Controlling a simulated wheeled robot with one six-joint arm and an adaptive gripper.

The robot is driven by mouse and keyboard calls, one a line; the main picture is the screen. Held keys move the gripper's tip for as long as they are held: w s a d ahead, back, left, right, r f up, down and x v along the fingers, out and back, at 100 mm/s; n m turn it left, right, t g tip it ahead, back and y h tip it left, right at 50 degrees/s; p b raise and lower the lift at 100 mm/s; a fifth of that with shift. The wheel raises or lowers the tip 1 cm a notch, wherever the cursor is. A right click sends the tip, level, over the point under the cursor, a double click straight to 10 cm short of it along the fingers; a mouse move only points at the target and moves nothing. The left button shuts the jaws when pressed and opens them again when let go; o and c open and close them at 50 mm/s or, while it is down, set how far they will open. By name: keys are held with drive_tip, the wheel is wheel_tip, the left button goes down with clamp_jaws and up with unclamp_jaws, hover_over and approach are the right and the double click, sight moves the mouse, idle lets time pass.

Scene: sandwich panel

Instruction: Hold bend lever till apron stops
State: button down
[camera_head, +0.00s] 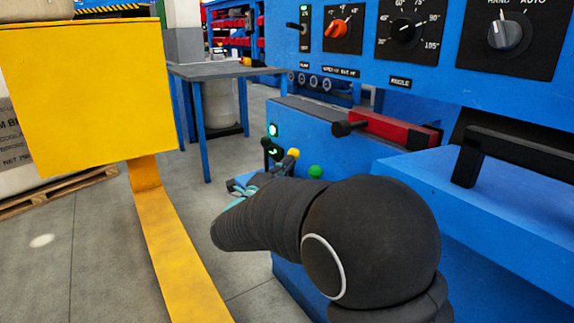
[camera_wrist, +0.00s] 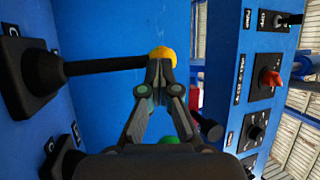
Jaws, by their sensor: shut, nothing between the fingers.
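A lever with a black shaft (camera_wrist: 105,65) and a yellow knob (camera_wrist: 161,55) sticks out from a black mount on the blue panel in the wrist view. The yellow knob also shows in the head view (camera_head: 293,153). My gripper (camera_wrist: 160,72) is shut and empty, its fingertips at the yellow knob's near side; whether they touch it I cannot tell. A green knob (camera_head: 315,172) and a black knob (camera_head: 267,143) flank the yellow one. No label tells which is the bend lever. I cannot make out the apron. My arm hides part of the gripper in the head view.
A red handle (camera_head: 395,127) with a black end lies above the levers. A control panel (camera_head: 440,55) with dials is at top right. A yellow box (camera_head: 85,95) on a post stands at left. A blue-legged table (camera_head: 225,72) is behind, with open floor before it.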

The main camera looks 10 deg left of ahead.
drive_tip(key=shift+s+a+f+b, duration=0.1)
drive_tip(key=shift+s+f+b, duration=0.3)
drive_tip(key=shift+b, duration=0.15)
drive_tip(key=v, duration=1.3)
drive_tip(key=shift+r, duration=0.1)
